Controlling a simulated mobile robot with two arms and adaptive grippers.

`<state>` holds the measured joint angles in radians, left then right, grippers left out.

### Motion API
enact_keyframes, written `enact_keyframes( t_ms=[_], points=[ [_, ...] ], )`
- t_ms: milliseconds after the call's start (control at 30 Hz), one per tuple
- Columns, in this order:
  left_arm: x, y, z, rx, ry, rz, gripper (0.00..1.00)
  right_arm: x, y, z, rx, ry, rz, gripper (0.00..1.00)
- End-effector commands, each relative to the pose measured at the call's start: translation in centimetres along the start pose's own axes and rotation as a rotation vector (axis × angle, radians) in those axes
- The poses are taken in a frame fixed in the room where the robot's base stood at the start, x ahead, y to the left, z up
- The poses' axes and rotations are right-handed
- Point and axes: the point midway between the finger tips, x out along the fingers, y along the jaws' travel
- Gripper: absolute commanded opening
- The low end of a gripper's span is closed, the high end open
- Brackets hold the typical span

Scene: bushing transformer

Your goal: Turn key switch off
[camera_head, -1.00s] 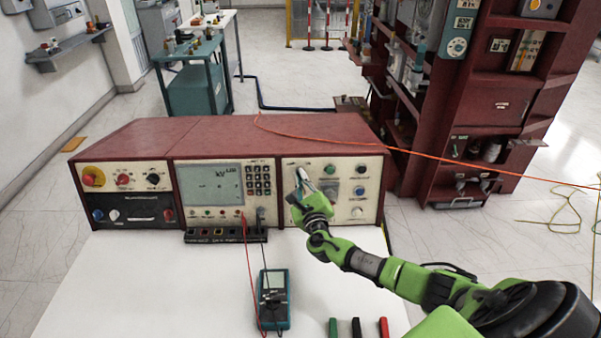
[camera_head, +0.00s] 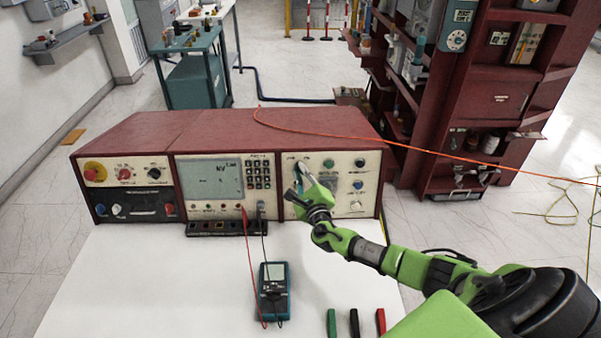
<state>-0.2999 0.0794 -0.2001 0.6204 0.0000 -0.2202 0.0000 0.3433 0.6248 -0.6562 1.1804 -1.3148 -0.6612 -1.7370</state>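The dark red transformer test console (camera_head: 215,135) stands at the back of the white table, with its front panels facing me. My green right gripper (camera_head: 299,180) is at the upper left of the right-hand panel (camera_head: 343,207). Its fingertips are at or very near the panel face. The key switch cannot be made out; the gripper covers that part of the panel. Whether the fingers are open or shut on something is too small to tell. My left gripper is not in view.
A teal multimeter (camera_head: 273,292) with red and black leads lies on the white table (camera_head: 150,290). Green, black and red clips lie at the front edge. A dark red shelf rack (camera_head: 450,110) stands behind at the right. An orange cable (camera_head: 400,150) runs from the console top.

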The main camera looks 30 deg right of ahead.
Motion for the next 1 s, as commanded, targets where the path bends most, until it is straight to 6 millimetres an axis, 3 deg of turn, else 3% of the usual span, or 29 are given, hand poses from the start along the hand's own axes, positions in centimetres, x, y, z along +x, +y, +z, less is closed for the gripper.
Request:
enact_keyframes(
  t_ms=[467,667,1000],
  points=[
    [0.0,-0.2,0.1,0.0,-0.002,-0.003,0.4,-0.5,0.0,-0.1,0.003,0.001,0.0,0.22],
    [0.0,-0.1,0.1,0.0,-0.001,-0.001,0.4,-3.1,0.1,-0.1,0.003,0.001,0.002,0.22],
    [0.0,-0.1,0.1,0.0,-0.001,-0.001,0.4,-9.5,0.1,-0.1,0.002,0.001,0.002,0.22]
  ],
)
